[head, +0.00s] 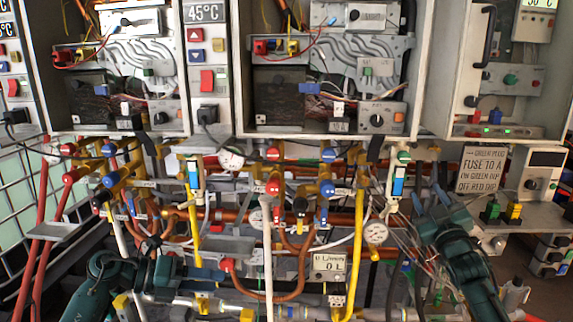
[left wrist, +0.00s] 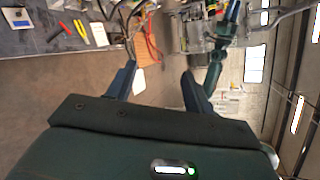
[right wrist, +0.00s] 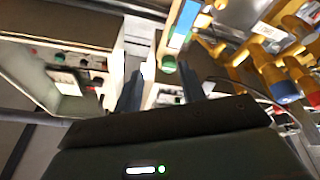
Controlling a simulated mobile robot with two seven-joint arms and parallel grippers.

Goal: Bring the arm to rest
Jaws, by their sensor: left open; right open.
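My left arm comes in at the lower left of the head view, and its gripper (head: 165,272) is in front of the lower pipes. In the left wrist view the left gripper (left wrist: 158,82) is open, with nothing between its fingers. My right gripper (head: 428,205) is at the right of the head view, below the heater cabinets and near the hoses. In the right wrist view the right gripper (right wrist: 166,88) is open, with nothing clearly held between its fingers.
Open heater cabinets (head: 215,120) hang above dense pipes, valves and gauges (head: 375,232). A sign (head: 481,169) and a shelf with coloured plugs (head: 513,211) are at the right. A bench with tools (left wrist: 78,30) shows in the left wrist view, beside open floor.

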